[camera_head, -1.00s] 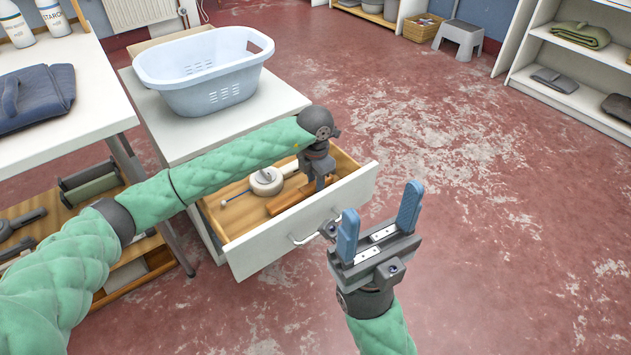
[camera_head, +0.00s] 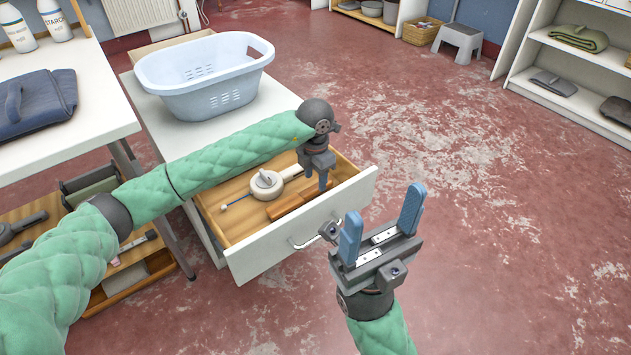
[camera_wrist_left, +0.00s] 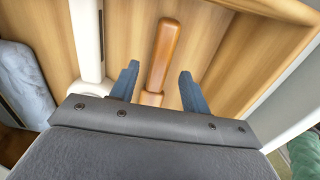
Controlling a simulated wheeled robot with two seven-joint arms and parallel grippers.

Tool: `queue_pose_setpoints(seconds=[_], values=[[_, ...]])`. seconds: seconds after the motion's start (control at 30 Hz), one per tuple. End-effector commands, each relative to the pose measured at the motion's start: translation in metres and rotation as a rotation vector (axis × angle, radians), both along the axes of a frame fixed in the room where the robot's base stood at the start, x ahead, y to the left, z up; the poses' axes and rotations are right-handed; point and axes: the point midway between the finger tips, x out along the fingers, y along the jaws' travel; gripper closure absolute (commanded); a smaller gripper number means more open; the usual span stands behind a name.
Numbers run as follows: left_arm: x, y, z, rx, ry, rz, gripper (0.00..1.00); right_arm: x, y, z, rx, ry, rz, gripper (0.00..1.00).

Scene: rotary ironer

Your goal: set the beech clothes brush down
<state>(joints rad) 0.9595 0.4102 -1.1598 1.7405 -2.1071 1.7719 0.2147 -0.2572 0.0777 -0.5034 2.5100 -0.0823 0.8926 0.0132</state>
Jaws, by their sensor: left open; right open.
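The beech clothes brush (camera_head: 287,206) lies in the open drawer (camera_head: 300,233), near the drawer's front. In the left wrist view the brush (camera_wrist_left: 164,52) is an orange-brown wooden bar on the drawer floor, between the spread fingers. My left gripper (camera_head: 325,186) is over the front right part of the drawer, pointing down. It is open, with a finger on either side of the brush and a gap to each, as the left wrist view shows (camera_wrist_left: 158,85). My right gripper (camera_head: 383,228) is open and empty, fingers up, in front of the drawer.
A round white object with a handle (camera_head: 267,184) and a thin blue-tipped stick (camera_head: 238,200) lie left of the brush. A pale blue laundry basket (camera_head: 207,80) stands on the cabinet top. A white table (camera_head: 100,100) with folded dark cloth is at left.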

Motion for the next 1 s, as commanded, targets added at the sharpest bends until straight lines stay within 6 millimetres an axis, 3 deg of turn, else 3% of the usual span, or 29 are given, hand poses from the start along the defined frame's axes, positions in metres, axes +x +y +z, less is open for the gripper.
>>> queue_pose_setpoints(seconds=[0.1, 0.4, 0.6, 1.0], values=[[0.000, 0.000, 0.029, -0.002, -0.003, 0.000, 0.53, 0.000, -0.001, 0.010, 0.012, -0.002, 0.004, 0.36], [0.000, 0.000, 0.075, 0.000, -0.001, 0.000, 0.53, -0.001, -0.004, 0.021, 0.033, -0.007, 0.009, 0.36], [0.000, 0.000, 0.087, -0.001, -0.001, 0.000, 0.53, -0.002, -0.006, 0.023, 0.042, -0.011, 0.012, 0.36], [0.000, 0.000, 0.088, 0.000, 0.000, 0.000, 0.53, -0.001, -0.005, 0.023, 0.042, -0.010, 0.011, 0.36]])
